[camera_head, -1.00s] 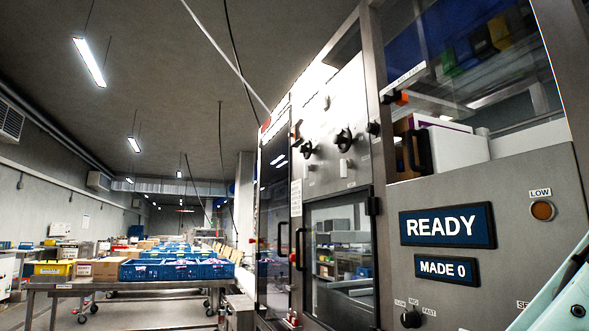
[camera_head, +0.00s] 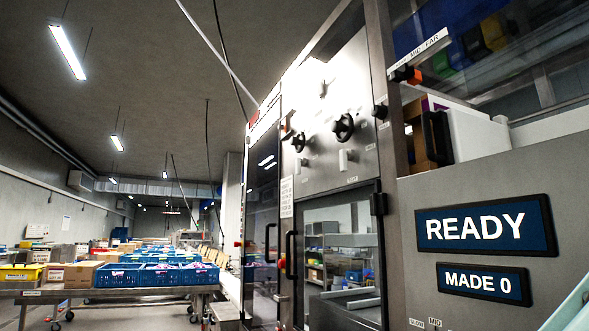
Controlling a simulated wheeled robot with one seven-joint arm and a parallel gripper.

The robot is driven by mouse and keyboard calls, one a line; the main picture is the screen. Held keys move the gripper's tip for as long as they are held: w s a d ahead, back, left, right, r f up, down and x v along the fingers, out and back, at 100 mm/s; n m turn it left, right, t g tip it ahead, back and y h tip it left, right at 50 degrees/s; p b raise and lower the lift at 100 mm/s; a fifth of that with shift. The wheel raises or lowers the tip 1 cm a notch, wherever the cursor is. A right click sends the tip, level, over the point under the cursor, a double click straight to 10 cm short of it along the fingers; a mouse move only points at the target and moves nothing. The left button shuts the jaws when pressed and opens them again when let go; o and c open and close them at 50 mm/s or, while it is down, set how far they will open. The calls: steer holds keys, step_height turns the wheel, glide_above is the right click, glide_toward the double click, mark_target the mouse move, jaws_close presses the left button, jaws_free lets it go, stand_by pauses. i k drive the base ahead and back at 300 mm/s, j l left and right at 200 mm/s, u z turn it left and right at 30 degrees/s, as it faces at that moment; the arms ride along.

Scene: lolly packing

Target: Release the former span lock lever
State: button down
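The packing machine's upper grey panel (camera_head: 330,88) stands right of centre. It carries a larger black hand knob (camera_head: 343,128), a smaller black knob (camera_head: 298,142) and two pale lever-like handles, one on the right (camera_head: 343,160) and one on the left (camera_head: 302,162). Their labels are too small to read, so I cannot tell which is the former span lock lever. An orange-and-black slider (camera_head: 412,76) sits under a strip marked MID and FAR. My gripper is out of view; only a pale part that seems to be my arm shows at the lower right corner.
A READY display (camera_head: 485,228) and a MADE 0 display (camera_head: 482,283) are on the near right housing. Glass doors with black handles (camera_head: 291,255) stand below the panel. Blue crates (camera_head: 165,274) fill a table at left. Some floor shows beyond the table.

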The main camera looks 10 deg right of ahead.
mark_target(298, 161)
steer(key=i+j+z, duration=0.25)
steer(key=i+j, duration=2.3)
steer(key=j, duration=0.1)
